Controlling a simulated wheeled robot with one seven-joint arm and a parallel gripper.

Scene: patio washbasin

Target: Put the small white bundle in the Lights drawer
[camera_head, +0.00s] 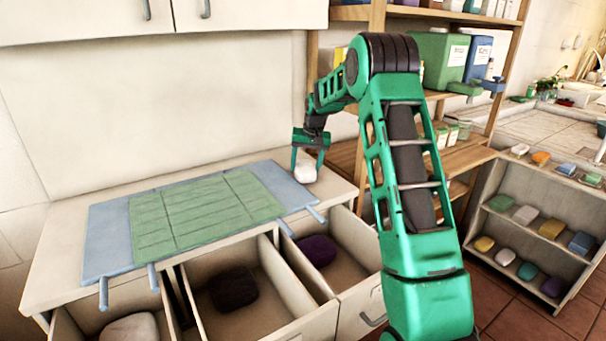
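The small white bundle (305,173) is at the right end of the counter top, beside the blue mat. My gripper (307,160) is over it, with one finger on each side. The fingers are spread about as wide as the bundle; whether they press on it, and whether it rests on the counter, I cannot tell. Three drawers below stand open. The left drawer (66,326) holds a pale bundle (130,328), the middle drawer (290,288) a dark bundle (233,289), the right drawer (352,268) a purple bundle (318,249). No drawer label is readable.
A blue mat (105,240) with a green panel (205,210) covers most of the counter (60,225). A wooden shelf (375,150) with boxes stands behind my arm. A low white shelf (500,215) with several coloured items is at the right.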

